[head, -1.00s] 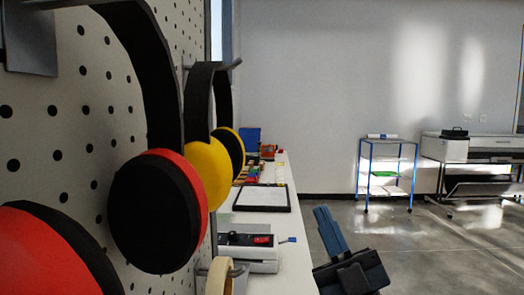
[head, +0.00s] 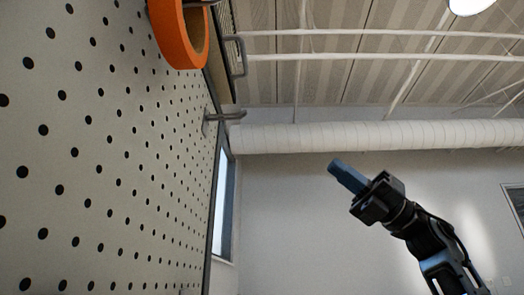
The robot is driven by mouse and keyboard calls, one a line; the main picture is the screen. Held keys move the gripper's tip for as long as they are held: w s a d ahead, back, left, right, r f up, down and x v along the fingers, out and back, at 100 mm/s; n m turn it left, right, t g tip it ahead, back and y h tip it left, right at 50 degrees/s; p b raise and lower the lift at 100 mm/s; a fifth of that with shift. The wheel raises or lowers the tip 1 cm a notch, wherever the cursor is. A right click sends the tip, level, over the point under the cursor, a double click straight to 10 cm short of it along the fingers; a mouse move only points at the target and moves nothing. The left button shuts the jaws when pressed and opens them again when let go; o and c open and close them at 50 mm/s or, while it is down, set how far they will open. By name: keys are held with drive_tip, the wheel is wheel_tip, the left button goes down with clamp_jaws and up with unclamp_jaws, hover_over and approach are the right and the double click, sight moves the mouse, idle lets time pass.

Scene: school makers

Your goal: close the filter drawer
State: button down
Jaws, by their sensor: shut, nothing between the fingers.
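My gripper (head: 338,168) is right of centre in the head view, with its blue fingers pointing up and to the left. The fingers are shut together with nothing between them. The gripper is in front of the plain grey wall, apart from anything else. The filter drawer is not in view, so I cannot tell how it stands.
A white pegboard (head: 105,150) fills the left side. An orange tape roll (head: 176,35) hangs at its top, and a metal hook (head: 226,116) sticks out below. A white duct (head: 370,136) runs under the ceiling. The space around my gripper looks clear.

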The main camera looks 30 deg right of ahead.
drive_tip(key=s+a+r+n+t+h+p, duration=0.1)
drive_tip(key=s+a+r+h, duration=0.25)
drive_tip(key=r, duration=0.55)
drive_tip(key=s+a+r+n+t+h, duration=0.1)
drive_tip(key=s+a+r+h, duration=0.25)
drive_tip(key=r, duration=0.65)
drive_tip(key=w+p+x, duration=0.1)
drive_tip(key=p+x, duration=0.3)
drive_tip(key=x, duration=0.9)
drive_tip(key=shift+w+d, duration=0.15)
drive_tip(key=shift+w, duration=0.1)
